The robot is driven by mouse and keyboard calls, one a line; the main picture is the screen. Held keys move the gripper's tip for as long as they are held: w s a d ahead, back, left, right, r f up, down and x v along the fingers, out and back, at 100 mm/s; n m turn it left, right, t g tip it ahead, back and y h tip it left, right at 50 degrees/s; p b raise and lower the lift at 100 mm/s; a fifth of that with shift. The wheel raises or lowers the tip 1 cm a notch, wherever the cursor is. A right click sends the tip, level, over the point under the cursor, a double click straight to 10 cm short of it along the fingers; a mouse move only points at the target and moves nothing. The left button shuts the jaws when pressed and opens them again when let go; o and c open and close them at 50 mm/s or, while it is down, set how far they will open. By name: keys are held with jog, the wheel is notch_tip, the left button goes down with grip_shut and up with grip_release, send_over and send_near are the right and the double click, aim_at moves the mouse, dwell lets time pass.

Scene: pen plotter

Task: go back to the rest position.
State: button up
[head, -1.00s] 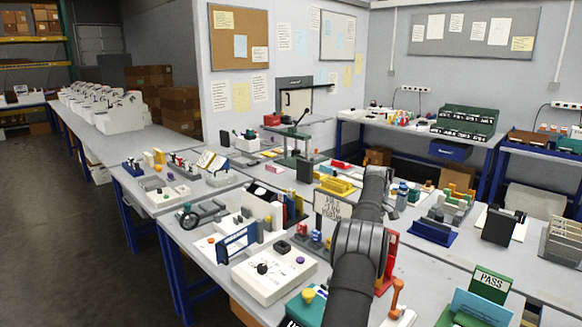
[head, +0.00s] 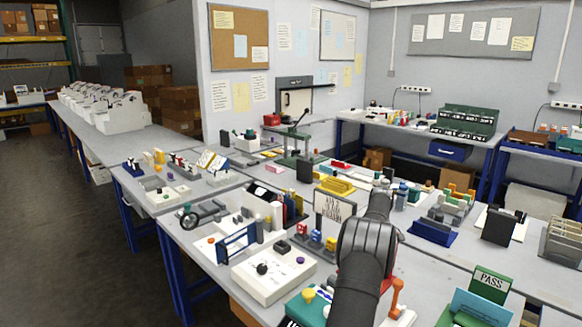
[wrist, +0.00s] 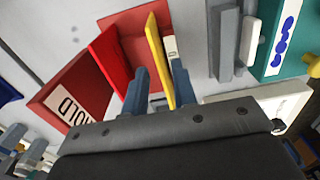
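My gripper (wrist: 161,92) shows in the wrist view with its two blue-grey fingers apart. An upright yellow plate (wrist: 157,50) stands in line with the gap between them, with space beside the fingers, and nothing looks clamped. In the head view my dark arm reaches up over the right bench, and the gripper itself is hidden behind the arm. A teal device (wrist: 272,62) with a white sheet bearing blue loops lies at the right of the wrist view; I cannot tell for sure whether it is the plotter.
A red box marked HOLD (wrist: 72,95) and a red plate (wrist: 110,55) are close left of the fingers. In the head view a green PASS box (head: 490,284) and a white control box (head: 280,283) flank the arm. The bench is crowded.

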jog(key=s+d+r, duration=0.5)
jog(key=s+r, duration=0.1)
jog(key=s, duration=0.1)
jog(key=a+r, duration=1.6)
notch_tip(320, 180, down, 17)
jog(key=shift+w, duration=0.2)
jog(key=shift+d, duration=0.1)
notch_tip(320, 180, up, 14)
jog(key=d, duration=0.2)
jog(key=shift+w+d+r, duration=0.2)
jog(key=shift+w+d, duration=0.05)
dwell(0.4)
